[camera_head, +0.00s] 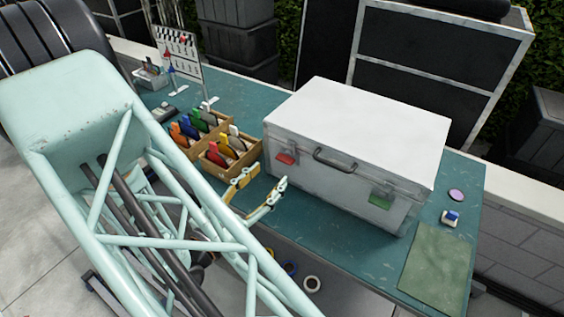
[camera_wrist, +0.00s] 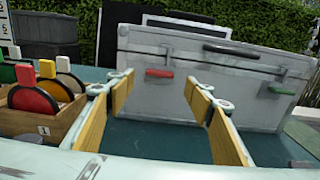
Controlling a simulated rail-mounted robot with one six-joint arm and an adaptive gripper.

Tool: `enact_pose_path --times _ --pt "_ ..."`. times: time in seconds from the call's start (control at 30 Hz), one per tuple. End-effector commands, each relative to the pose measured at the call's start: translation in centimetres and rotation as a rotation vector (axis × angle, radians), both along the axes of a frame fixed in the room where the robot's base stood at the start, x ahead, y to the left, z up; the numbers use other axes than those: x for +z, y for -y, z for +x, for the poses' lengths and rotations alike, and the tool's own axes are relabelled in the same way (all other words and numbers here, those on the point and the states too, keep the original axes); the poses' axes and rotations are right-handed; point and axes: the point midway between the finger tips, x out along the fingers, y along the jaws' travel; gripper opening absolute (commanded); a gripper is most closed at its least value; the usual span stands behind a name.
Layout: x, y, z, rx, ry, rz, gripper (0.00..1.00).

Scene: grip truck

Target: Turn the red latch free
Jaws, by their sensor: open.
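The red latch (camera_head: 285,158) is on the front left of a closed grey-white case (camera_head: 350,148). In the wrist view the red latch (camera_wrist: 159,73) lies level, beyond and between my fingertips. A green latch (camera_head: 380,202) is on the front right of the same case; it also shows in the wrist view (camera_wrist: 282,91). My gripper (camera_head: 262,186) is open and empty, in front of the case's left part. Its two yellow-padded fingers (camera_wrist: 166,83) point toward the case face and appear apart from the latch.
A wooden tray (camera_head: 215,172) with several coloured discs stands just left of the case. A dark handle (camera_head: 335,158) sits between the latches. A green mat (camera_head: 436,262) lies at the right of the teal table. Tape rolls (camera_head: 311,284) are near the front edge.

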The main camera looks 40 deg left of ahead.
Motion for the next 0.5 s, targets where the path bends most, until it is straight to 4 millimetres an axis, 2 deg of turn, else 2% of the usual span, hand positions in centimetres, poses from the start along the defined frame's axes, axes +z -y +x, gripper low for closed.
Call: enact_pose_path --times 0.5 --pt "0.0 -0.1 4.9 -0.003 0.000 0.000 0.48"
